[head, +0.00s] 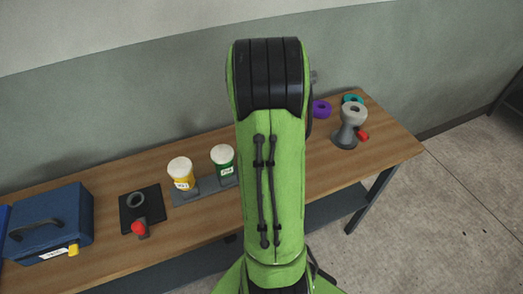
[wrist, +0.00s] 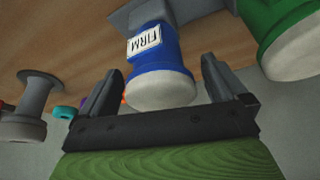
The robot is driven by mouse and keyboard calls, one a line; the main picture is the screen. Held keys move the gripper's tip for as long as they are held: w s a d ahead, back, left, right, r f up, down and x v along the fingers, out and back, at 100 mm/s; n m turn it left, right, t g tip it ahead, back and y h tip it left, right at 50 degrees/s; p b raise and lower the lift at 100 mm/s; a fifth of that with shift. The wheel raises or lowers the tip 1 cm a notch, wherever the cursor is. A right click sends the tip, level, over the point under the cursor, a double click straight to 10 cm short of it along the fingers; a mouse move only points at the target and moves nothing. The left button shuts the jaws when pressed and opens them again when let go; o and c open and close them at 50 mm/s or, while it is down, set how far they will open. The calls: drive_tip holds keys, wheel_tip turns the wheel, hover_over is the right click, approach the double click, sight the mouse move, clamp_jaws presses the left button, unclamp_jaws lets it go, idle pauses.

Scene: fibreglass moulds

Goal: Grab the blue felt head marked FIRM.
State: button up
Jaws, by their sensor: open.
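The blue felt head marked FIRM (wrist: 157,62) shows in the wrist view, with a white label on its side and a pale round felt end (wrist: 160,90) towards the camera. Its other end meets a grey holder (wrist: 150,14). My gripper (wrist: 162,68) is open, one finger on each side of the blue head, with a gap visible on both sides. I cannot tell how far along the head the fingertips reach. In the head view, the blue head and my gripper are hidden behind my green arm.
A green head (wrist: 285,35) is close by on the right in the wrist view. In the head view, a yellow head (head: 181,174) and a green head stand on a grey rack. A black mat (head: 152,210), blue case (head: 52,222), purple ring (head: 321,109) and grey stand (head: 348,130) share the bench.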

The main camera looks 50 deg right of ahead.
drive_tip(key=shift+x, duration=1.15)
drive_tip(key=shift+r, duration=0.1)
drive_tip(key=shift+c, duration=1)
drive_tip(key=c, duration=1.1)
wheel_tip(320, 180, up, 10)
drive_tip(key=shift+r+p, duration=0.1)
drive_tip(key=shift+p, duration=0.9)
